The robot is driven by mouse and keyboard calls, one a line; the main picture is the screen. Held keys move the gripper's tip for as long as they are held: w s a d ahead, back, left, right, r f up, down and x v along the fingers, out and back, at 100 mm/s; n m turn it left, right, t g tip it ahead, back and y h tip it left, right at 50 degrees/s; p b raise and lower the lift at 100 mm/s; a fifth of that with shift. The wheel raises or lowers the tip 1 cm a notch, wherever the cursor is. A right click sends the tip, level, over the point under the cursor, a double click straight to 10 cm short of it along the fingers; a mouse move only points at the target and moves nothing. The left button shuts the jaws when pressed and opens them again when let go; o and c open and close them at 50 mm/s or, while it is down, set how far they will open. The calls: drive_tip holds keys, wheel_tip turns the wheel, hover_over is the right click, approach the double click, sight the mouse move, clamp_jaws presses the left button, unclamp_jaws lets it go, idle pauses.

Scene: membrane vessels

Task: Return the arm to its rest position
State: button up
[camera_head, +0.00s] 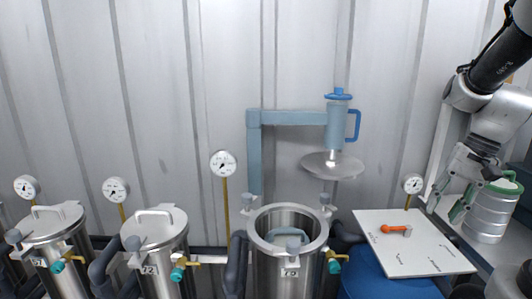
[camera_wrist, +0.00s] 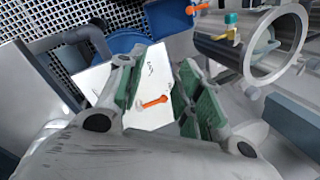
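My arm comes in from the upper right in the head view. My gripper (camera_head: 446,202) hangs at its end, above and to the right of a white board, with its fingers pointing down and left. In the wrist view my gripper (camera_wrist: 165,100) has its green-padded fingers apart, with nothing between the pads. An orange-handled tool (camera_head: 396,230) lies on the white board (camera_head: 405,255). It also shows beyond the fingers in the wrist view (camera_wrist: 152,103), apart from them.
An open steel vessel (camera_head: 287,262) stands left of the board, with a round lid (camera_head: 332,165) hanging from a blue arm above it. Two lidded vessels (camera_head: 55,228) (camera_head: 155,232) stand further left. A ribbed metal canister (camera_head: 490,215) stands close behind my gripper.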

drive_tip(key=s+a+r+n+t+h, duration=0.3)
drive_tip(key=s+r+n, duration=0.3)
drive_tip(key=s, duration=0.3)
drive_tip(key=shift+s+a+r+t, duration=0.15)
drive_tip(key=shift+s+a+t, duration=0.1)
drive_tip(key=shift+a+t, duration=0.3)
drive_tip(key=shift+a, duration=0.15)
